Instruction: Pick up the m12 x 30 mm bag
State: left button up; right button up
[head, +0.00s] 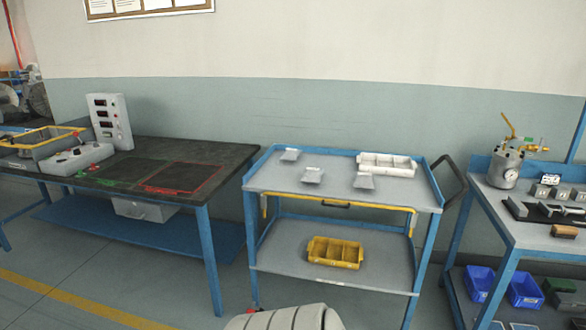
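Three small grey bags lie apart on the top of a blue cart (400,195). One bag (289,155) is at the back left, one bag (312,175) is near the middle, and one bag (363,181) is further right. Their labels are too small to read, so I cannot tell which is the m12 x 30 mm bag. Neither of my grippers is in view.
A white divided tray (387,164) stands at the cart's back right, and a yellow divided bin (335,252) on its lower shelf. A dark-topped workbench (150,150) is on the left. A right bench (535,235) holds a metal pot (505,168). Floor shows between cart and left bench.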

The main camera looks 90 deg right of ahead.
aim_at(365, 181)
jog(key=l+z, duration=0.15)
jog(key=z, duration=0.3)
jog(key=l+z, duration=0.15)
jog(key=z, duration=0.35)
jog(key=i+l+z, duration=0.1)
jog(key=z, duration=0.35)
jog(key=l+z, duration=0.1)
jog(key=z, duration=0.4)
jog(key=i+l+z, duration=0.15)
jog(key=i+z, duration=0.15)
jog(key=z, duration=0.15)
jog(key=i+l+z, duration=0.1)
jog(key=i+z, duration=0.2)
jog(key=z, duration=0.15)
jog(key=i+j+z, duration=0.1)
jog(key=i+z, duration=0.35)
jog(key=i+j, duration=0.15)
jog(key=i, duration=0.15)
jog(key=i+j+z, duration=0.1)
jog(key=i+j, duration=0.05)
jog(key=i, duration=0.1)
